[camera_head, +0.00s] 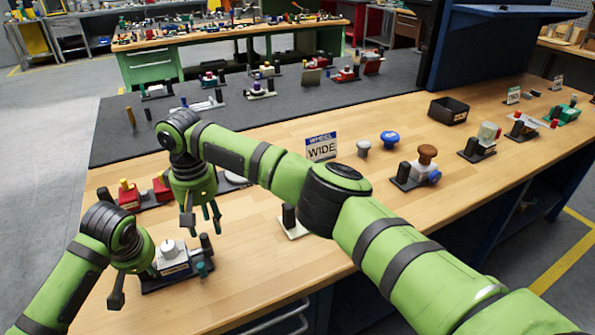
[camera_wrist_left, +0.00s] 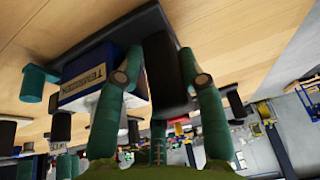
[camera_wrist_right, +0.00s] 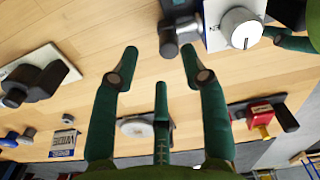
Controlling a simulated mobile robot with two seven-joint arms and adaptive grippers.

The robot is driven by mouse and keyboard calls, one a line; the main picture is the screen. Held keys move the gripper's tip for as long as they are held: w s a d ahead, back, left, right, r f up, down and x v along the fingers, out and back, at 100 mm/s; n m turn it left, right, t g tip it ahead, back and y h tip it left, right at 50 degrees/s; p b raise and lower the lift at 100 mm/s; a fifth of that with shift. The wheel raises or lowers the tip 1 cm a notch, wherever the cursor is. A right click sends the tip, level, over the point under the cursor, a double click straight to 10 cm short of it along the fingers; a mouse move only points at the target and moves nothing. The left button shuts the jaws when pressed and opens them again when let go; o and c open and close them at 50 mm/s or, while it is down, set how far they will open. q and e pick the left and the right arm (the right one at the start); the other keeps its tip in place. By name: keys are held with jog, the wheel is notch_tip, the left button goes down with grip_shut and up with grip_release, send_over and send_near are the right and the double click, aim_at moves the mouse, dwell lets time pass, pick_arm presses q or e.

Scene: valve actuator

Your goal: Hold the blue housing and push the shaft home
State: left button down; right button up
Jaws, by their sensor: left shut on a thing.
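The blue housing (camera_wrist_left: 134,84), with a white label, sits on a dark base at the lower left of the head view (camera_head: 172,264). Its top shows a white dial (camera_wrist_right: 241,28) in the right wrist view. My left gripper (camera_head: 134,284) is beside it, its fingers (camera_wrist_left: 162,72) on both sides of a black block at the housing's end. I cannot tell whether this block belongs to the housing. A dark post with a grey cylinder (camera_wrist_right: 184,32), perhaps the shaft, stands beside the housing. My right gripper (camera_head: 202,216) is open and empty above the bench, behind the housing.
A red fixture (camera_head: 160,188) stands behind my left gripper. A pale plate with a black post (camera_head: 291,219) lies right of my right gripper. A "WHEEL WIDE" sign (camera_head: 321,147) and a blue knob (camera_head: 390,139) stand farther back. Bare wood lies in front of the pale plate.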

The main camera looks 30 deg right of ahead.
notch_tip(320, 180, up, 9)
jog(key=w+d+f+h, duration=0.1)
jog(key=d+f, duration=0.1)
jog(key=d, duration=0.8)
jog(key=d+f, duration=0.3)
jog(key=d, duration=0.7)
jog(key=w+d+f+n+h, duration=0.1)
jog(key=d+f, duration=0.2)
jog(key=d, duration=0.7)
jog(key=shift+w+d+h, duration=0.3)
jog(key=shift+f, duration=0.1)
jog(key=n+t+y, duration=0.1)
jog(key=n+y, duration=0.6)
jog(key=n, duration=0.4)
send_near(204, 236)
jog(key=x, duration=0.9)
jog(key=shift+f, duration=0.2)
